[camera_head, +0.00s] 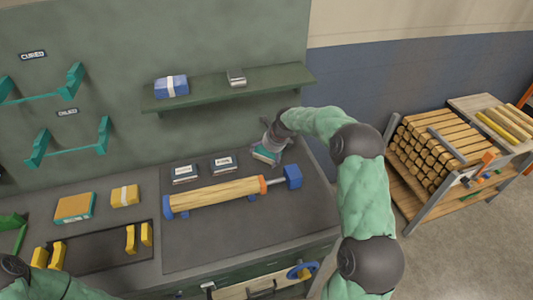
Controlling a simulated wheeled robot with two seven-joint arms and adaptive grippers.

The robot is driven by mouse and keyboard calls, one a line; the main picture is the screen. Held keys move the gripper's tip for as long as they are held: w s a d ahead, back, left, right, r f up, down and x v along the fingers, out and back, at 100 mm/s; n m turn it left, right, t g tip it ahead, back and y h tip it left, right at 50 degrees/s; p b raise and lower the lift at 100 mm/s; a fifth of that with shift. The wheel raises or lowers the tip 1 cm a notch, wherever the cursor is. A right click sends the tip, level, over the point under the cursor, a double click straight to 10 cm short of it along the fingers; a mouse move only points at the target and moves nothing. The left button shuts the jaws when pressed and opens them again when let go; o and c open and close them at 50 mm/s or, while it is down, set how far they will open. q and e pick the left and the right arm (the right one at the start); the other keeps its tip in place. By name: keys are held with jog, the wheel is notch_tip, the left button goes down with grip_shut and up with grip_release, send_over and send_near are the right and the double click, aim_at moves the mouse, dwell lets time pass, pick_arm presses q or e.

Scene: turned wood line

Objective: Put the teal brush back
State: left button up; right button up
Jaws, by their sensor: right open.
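A small teal block with a pale edge (263,155), apparently the teal brush, sits at the back right of the bench mat. My right gripper (271,149) reaches down over it from the right, with its jaws open around or just beside it; the gripper partly hides it, so I cannot tell whether they touch. Only part of my left arm shows at the lower left, and its gripper is out of view.
A turned wooden piece (215,194) lies between blue supports in front. Two dark, white-labelled blocks (185,174) (223,164) stand behind it. A green shelf (205,94) holds a blue pack (171,86) and a metal item (236,78). Teal racks (68,150) hang left.

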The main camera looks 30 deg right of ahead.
jog(key=p+v, duration=0.2)
jog(key=v, duration=1)
jog(key=shift+p, duration=0.3)
